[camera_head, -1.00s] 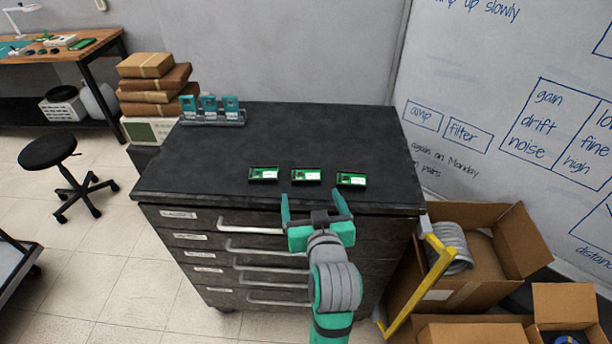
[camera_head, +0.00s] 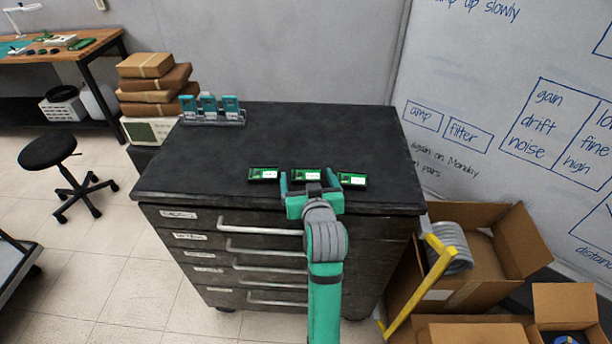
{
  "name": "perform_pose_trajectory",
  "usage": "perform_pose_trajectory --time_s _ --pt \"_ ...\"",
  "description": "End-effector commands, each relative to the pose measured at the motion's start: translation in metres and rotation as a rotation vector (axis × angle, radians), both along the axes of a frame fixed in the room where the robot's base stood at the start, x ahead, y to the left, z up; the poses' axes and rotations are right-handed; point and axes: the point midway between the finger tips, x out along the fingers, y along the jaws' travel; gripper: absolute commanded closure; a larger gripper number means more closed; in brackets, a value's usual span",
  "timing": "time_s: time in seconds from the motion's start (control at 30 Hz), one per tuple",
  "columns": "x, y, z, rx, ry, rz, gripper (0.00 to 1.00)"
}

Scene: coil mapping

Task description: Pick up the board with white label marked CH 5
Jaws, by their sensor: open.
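Three small green boards with white labels lie in a row near the front edge of the black cabinet top (camera_head: 230,135): a left board (camera_head: 263,174), a middle board (camera_head: 306,174) and a right board (camera_head: 352,179). The label text is too small to read, so I cannot tell which is CH 5. My gripper (camera_head: 308,181) is open at the front edge of the top, with its two teal fingers on either side of the middle board. I cannot tell whether the fingers touch it. My gripper hides part of the middle board's near side.
A rack with teal modules (camera_head: 212,112) stands at the back left of the cabinet top. The middle and back of the top are clear. Drawer handles (camera_head: 262,228) stick out in front. Open cardboard boxes (camera_head: 500,250) and a yellow frame (camera_head: 432,270) stand to the right.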

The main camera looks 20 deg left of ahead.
Motion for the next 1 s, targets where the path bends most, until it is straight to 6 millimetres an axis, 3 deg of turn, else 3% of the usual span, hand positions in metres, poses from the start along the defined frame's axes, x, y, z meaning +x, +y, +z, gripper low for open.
perform_pose_trajectory --time_s 0.17,0.33,0.73,1.0 --pt "0.000 0.000 0.000 0.000 -0.001 0.000 0.16" --pt "0.000 0.000 0.000 0.000 -0.001 0.000 0.56" --pt "0.000 0.000 0.004 0.000 -0.002 0.000 0.57" --pt "0.000 0.000 0.031 0.000 -0.007 0.000 0.57"
